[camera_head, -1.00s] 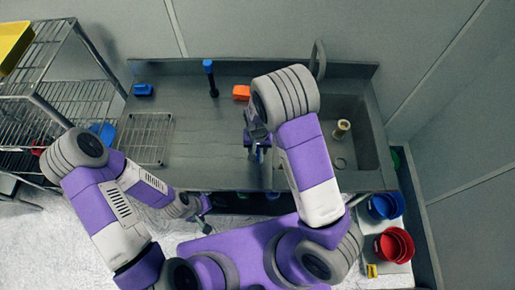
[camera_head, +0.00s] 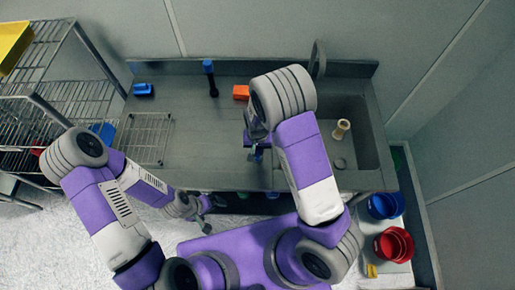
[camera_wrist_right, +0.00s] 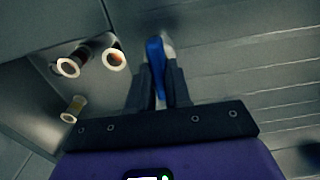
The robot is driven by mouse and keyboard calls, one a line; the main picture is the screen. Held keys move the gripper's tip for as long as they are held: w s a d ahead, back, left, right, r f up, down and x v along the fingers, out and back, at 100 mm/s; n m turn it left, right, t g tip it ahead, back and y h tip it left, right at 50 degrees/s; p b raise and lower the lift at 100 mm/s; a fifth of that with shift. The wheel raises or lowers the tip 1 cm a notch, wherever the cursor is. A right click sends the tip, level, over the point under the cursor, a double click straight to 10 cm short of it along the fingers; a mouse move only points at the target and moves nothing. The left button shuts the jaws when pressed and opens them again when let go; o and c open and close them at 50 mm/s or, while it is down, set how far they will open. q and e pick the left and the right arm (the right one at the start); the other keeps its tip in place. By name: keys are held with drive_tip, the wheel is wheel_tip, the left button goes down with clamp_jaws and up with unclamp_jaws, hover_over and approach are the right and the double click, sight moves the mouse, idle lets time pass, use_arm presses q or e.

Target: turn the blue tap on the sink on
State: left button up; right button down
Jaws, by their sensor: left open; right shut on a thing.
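The sink (camera_head: 372,155) is set into the right side of the grey counter, with a grey arched spout (camera_head: 317,60) behind it. My right gripper (camera_head: 258,155) is over the counter left of the basin. In the right wrist view its fingers (camera_wrist_right: 158,95) are shut on a narrow blue piece (camera_wrist_right: 155,58) with a pale part beside it. I cannot tell whether this piece is the tap's handle. No other blue tap shows clearly; my right arm covers part of the sink's left side. My left gripper (camera_head: 206,224) is open and low, in front of the counter.
A cream cup-like object (camera_head: 342,128) is in the sink. An orange block (camera_head: 241,92), a blue block (camera_head: 143,89), a blue-topped upright object (camera_head: 208,67) and a wire rack (camera_head: 148,138) are on the counter. Red bowls (camera_head: 393,244) and blue bowls (camera_head: 385,205) stand at right.

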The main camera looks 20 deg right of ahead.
sight(257, 150)
drive_tip(key=m+p, duration=0.1)
drive_tip(key=m, duration=0.4)
drive_tip(key=shift+r+m, duration=0.1)
drive_tip(key=shift+m, duration=0.3)
drive_tip(key=shift+m+p, duration=0.75)
drive_tip(key=shift+m, duration=1.85)
drive_tip(key=c, duration=1.1)
unclamp_jaws()
drive_tip(key=shift+o, duration=0.2)
wheel_tip(257, 150, up, 8)
drive_tip(key=shift+f, duration=0.25)
